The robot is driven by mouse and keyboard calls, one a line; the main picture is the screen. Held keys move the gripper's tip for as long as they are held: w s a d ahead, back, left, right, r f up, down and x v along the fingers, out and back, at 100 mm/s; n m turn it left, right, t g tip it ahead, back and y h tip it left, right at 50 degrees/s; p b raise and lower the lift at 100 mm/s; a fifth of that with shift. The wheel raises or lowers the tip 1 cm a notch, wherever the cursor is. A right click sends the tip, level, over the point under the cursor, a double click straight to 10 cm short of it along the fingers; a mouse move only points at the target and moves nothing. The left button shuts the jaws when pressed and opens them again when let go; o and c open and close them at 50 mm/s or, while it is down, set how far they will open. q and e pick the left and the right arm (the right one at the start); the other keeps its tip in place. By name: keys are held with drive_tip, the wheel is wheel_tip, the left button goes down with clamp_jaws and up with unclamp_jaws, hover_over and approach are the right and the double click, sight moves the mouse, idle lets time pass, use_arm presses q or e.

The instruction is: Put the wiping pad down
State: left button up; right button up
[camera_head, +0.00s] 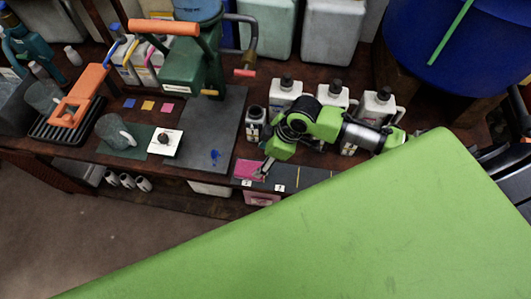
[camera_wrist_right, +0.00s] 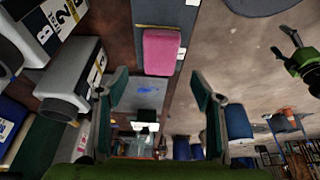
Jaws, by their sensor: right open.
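The pink wiping pad (camera_head: 247,168) lies flat on a dark strip at the front of the bench, in the left part of the strip. In the right wrist view the pad (camera_wrist_right: 161,52) shows ahead of the fingertips, with nothing gripping it. My right gripper (camera_head: 264,167) is close by the pad at its right side in the head view. In the right wrist view the right gripper (camera_wrist_right: 159,88) is open, with empty space between its fingers. A green and black arm part (camera_wrist_right: 296,55) at the right edge of that view may be my left gripper; its jaws are unclear.
White bottles (camera_head: 332,97) stand behind my right arm. A grey mat (camera_head: 205,120) with a blue spot (camera_head: 214,155) lies left of the pad. A green pump (camera_head: 190,70) stands at the mat's back. The bench's front edge is just before the pad.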

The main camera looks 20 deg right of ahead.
drive_tip(key=shift+v, duration=1.6)
